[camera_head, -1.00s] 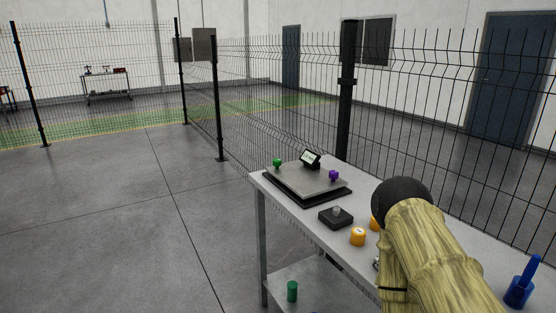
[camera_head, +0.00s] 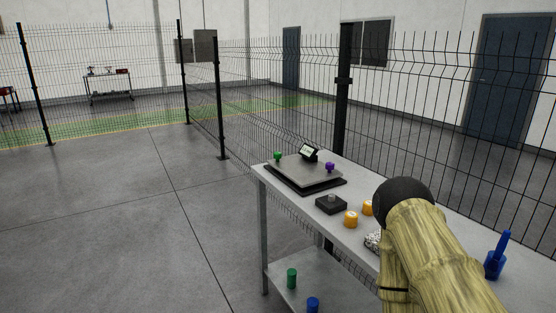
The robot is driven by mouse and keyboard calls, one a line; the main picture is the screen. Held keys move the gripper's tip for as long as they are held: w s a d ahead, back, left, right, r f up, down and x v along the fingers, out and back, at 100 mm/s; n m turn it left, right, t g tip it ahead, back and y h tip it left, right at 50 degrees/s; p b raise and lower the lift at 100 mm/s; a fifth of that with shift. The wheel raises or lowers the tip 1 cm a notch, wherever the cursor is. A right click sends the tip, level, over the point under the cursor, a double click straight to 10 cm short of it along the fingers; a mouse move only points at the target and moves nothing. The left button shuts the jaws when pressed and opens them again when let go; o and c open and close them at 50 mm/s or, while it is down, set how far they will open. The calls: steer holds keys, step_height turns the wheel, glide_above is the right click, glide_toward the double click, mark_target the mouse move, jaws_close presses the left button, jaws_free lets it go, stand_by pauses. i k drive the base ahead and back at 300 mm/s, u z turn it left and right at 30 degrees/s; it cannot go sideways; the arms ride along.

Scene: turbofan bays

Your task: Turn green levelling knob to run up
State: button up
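The green levelling knob (camera_head: 277,156) is small and sits at the back left corner of a flat grey plate device (camera_head: 300,172) on the table. A purple knob (camera_head: 330,167) sits at the device's right side, and a small dark display (camera_head: 310,152) stands tilted at its back edge. My arm, in a yellowish sleeve, comes in from the lower right and ends in a dark rounded part. My gripper's fingers do not show, and the arm is well apart from the green knob.
The metal table (camera_head: 350,248) also holds a black box with a grey button (camera_head: 331,204), two orange cylinders (camera_head: 351,219), a crumpled silvery thing (camera_head: 373,241) and a blue bottle-like object (camera_head: 496,256). Green (camera_head: 292,278) and blue cylinders are on its lower shelf. A wire fence runs behind; floor at left is clear.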

mark_target(277, 155)
steer(key=u, duration=0.65)
steer(key=i, duration=1.05)
steer(key=z, duration=0.4)
